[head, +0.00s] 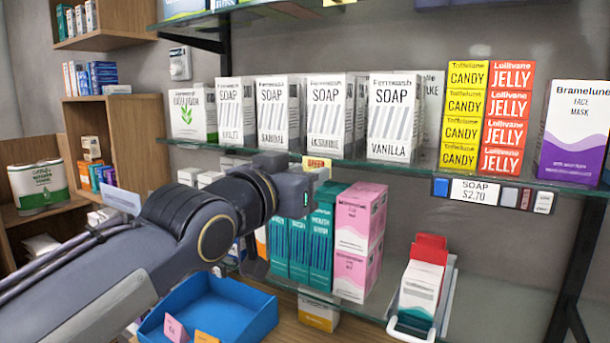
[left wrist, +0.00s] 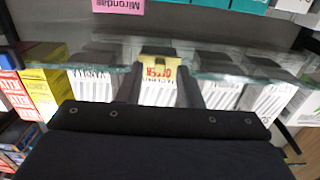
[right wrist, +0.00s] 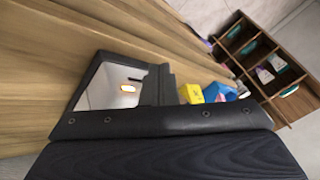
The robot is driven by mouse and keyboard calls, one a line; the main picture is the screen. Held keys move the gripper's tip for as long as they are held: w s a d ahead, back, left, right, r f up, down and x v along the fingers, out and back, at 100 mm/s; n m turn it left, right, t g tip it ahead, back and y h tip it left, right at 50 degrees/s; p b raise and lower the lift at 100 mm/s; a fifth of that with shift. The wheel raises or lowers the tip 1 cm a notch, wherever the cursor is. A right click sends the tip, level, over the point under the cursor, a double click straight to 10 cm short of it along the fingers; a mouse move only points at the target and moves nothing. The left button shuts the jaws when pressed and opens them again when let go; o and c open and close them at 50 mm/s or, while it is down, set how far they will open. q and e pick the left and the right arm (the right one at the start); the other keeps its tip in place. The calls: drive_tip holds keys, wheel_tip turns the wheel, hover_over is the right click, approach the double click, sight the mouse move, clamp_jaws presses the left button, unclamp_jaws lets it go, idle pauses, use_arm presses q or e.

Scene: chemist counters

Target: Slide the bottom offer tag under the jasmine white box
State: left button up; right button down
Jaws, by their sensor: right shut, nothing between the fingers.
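The bottom offer tag (head: 318,164), small and yellow, sits on the front edge of the middle glass shelf. The jasmine white box (head: 325,115) with grey stripes stands above it, third in the row of soaps. My left gripper (head: 306,180) is at the shelf edge from below. In the left wrist view, upside down, its fingers lie against both sides of the tag (left wrist: 158,70), shut on it. The head view hides part of this contact. My right gripper (right wrist: 165,85) is shut and empty in the right wrist view, beside wooden boards.
Vanilla soap (head: 394,118) stands to the right, other soaps to the left. A price tag strip (head: 475,191) is further right on this edge. Another yellow tag (head: 338,2) is on the shelf above. Teal and pink boxes (head: 360,215) stand below, near my left wrist; a blue tray (head: 235,315) lies lower.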

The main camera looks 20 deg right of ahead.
use_arm(q)
drive_tip(key=b+v, duration=0.1)
drive_tip(key=v, duration=0.6)
drive_tip(key=shift+s+b, duration=0.15)
drive_tip(key=shift+b, duration=0.25)
drive_tip(key=shift+a, duration=0.15)
drive_tip(key=s+a+f+n+g+y+p, duration=0.1)
drive_tip(key=a+f+n+y, duration=0.3)
drive_tip(key=a+f, duration=0.75)
drive_tip(key=a+f+n+y+p, duration=0.1)
drive_tip(key=a+f+n+y, duration=0.25)
drive_tip(key=a+f, duration=0.75)
drive_tip(key=s+a+f+n+g+y, duration=0.1)
drive_tip(key=s+a+f+n+g, duration=0.1)
drive_tip(key=s+a+f, duration=0.3)
drive_tip(key=s+a+f+n+g+y+p, duration=0.1)
drive_tip(key=s+a+f+n+g+y, duration=0.1)
drive_tip(key=s+a+f, duration=0.4)
drive_tip(key=s+f, duration=0.4)
drive_tip(key=s, duration=0.1)
drive_tip(key=shift+s+n, duration=0.3)
drive_tip(key=shift+n, duration=0.05)
drive_tip(key=shift+s, duration=0.1)
